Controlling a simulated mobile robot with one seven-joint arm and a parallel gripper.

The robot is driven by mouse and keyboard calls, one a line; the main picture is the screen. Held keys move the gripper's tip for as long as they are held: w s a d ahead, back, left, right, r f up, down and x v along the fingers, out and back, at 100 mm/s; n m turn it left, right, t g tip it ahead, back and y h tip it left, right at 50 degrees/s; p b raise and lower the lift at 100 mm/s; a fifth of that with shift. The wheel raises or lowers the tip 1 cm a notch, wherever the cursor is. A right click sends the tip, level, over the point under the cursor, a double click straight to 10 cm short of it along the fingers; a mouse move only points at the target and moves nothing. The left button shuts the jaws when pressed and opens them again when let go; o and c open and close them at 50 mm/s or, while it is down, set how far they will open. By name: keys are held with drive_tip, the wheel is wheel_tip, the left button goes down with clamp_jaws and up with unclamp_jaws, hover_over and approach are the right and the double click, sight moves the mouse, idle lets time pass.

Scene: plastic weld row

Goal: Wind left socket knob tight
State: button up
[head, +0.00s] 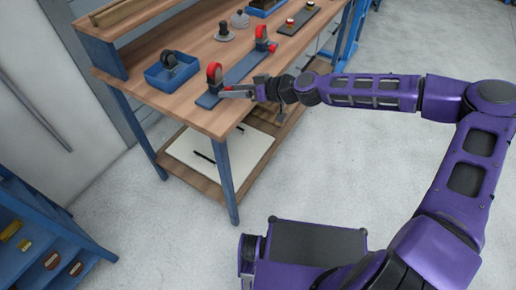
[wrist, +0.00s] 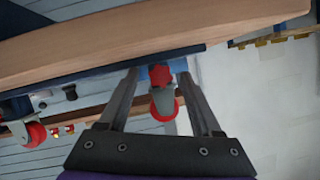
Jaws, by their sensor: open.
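The left socket holds a caster with a dark fork and red parts (head: 215,76), upright on the left end of the blue-grey rail (head: 240,68) on the bench. In the wrist view its red knob (wrist: 160,76) shows between my fingertips, in front of a grey and red wheel (wrist: 165,104). My gripper (head: 226,93) reaches in from the right, just beside this socket. In the wrist view my gripper (wrist: 158,76) is open, with one finger on each side of the knob. I cannot tell whether the fingers touch it.
A second red caster (head: 262,38) stands at the rail's far end. A blue bin (head: 172,70) with a wheel in it is left of the rail. The wooden bench (head: 190,108) has bare room at its front left. A blue rack (head: 50,235) stands at lower left.

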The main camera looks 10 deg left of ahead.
drive_tip(key=shift+s+a+r+n+t+h+p, duration=0.15)
drive_tip(key=shift+n+t+p, duration=0.1)
drive_tip(key=shift+n, duration=0.25)
drive_tip(key=shift+s+d+r+n+t+h+p, duration=0.15)
drive_tip(key=shift+n+t+p, duration=0.1)
drive_tip(key=shift+n, duration=0.25)
drive_tip(key=p+v, duration=0.2)
drive_tip(key=v, duration=1.5)
drive_tip(key=s+a+f+m+g+y, duration=0.1)
drive_tip(key=s+f+m+g, duration=0.3)
drive_tip(key=s+m, duration=0.3)
drive_tip(key=s+a+f+m+g+y, duration=0.1)
drive_tip(key=s+f+m+g, duration=0.4)
drive_tip(key=m, duration=0.6)
drive_tip(key=s+a, duration=0.1)
drive_tip(key=s, duration=0.1)
drive_tip(key=shift+s+a, duration=0.35)
drive_tip(key=shift+s, duration=0.05)
drive_tip(key=shift+f, duration=0.15)
